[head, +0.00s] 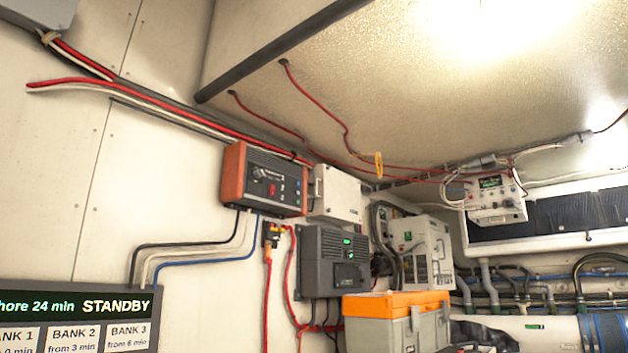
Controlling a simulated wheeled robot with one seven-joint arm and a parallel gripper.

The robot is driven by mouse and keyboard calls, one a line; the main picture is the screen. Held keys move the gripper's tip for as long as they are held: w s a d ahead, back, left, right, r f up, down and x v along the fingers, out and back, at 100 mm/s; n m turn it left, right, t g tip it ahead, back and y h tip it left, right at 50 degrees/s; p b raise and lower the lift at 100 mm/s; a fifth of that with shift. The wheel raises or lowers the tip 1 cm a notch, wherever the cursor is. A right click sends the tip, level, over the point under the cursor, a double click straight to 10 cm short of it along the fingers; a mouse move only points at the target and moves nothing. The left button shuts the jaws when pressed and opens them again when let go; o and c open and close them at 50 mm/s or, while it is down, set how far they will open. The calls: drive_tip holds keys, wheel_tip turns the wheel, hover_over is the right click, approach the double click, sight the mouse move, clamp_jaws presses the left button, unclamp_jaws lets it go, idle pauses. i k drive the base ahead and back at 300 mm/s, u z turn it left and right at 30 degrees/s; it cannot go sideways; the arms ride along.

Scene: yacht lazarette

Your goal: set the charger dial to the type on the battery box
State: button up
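An orange-ended dark unit (264,180) is mounted on the left wall, with a dark knob, a red control and small lights on its face. It may be the charger; its markings are too small to read. A grey unit (325,258) with small green displays hangs below and to its right. A grey box with an orange lid (396,305) stands at the bottom centre. It may be the battery box, and no type label on it is readable. My gripper is not in view.
A display panel (75,305) at the lower left reads "STANDBY" and lists banks 1 to 3. Black, white, blue and red cables run along the wall. Red wires (322,108) hang from the sloped ceiling. A white control box (493,195) and pipes are at the right.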

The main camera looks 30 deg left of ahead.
sight(260, 173)
drive_tip(key=i, duration=1.55)
drive_tip(key=u, duration=2.75)
